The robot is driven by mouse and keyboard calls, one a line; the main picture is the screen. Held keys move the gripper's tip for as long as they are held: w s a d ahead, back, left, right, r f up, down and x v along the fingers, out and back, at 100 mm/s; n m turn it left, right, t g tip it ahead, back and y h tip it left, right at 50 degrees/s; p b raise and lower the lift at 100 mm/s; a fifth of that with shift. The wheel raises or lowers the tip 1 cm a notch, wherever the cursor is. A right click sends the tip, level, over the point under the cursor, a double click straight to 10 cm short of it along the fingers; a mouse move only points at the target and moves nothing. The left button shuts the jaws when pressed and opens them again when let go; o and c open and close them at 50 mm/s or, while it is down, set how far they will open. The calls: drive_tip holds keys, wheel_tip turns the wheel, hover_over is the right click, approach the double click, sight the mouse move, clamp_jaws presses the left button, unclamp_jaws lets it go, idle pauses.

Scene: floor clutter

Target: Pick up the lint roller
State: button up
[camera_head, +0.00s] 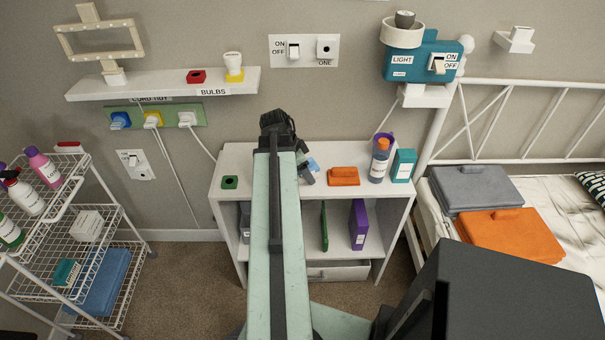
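I cannot pick out a lint roller for certain. A small grey and light-blue item (308,168) lies on top of the white shelf unit (333,152), just right of my arm and partly hidden by it; its shape is unclear. My arm reaches forward from the bottom middle, and my dark gripper (277,123) is at its far end, above the back of the unit near the wall. Its fingers are too dark and foreshortened to show whether they are open or shut. I see nothing clearly held in it.
A wire cart (108,209) stands left, a bed (508,220) right. Carpet (180,268) is clear between cart and unit.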

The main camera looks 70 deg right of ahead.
sight(311, 158)
clamp_jaws()
wheel_tip(311, 158, up, 10)
drive_tip(key=p, duration=1)
drive_tip(key=shift+r, duration=0.15)
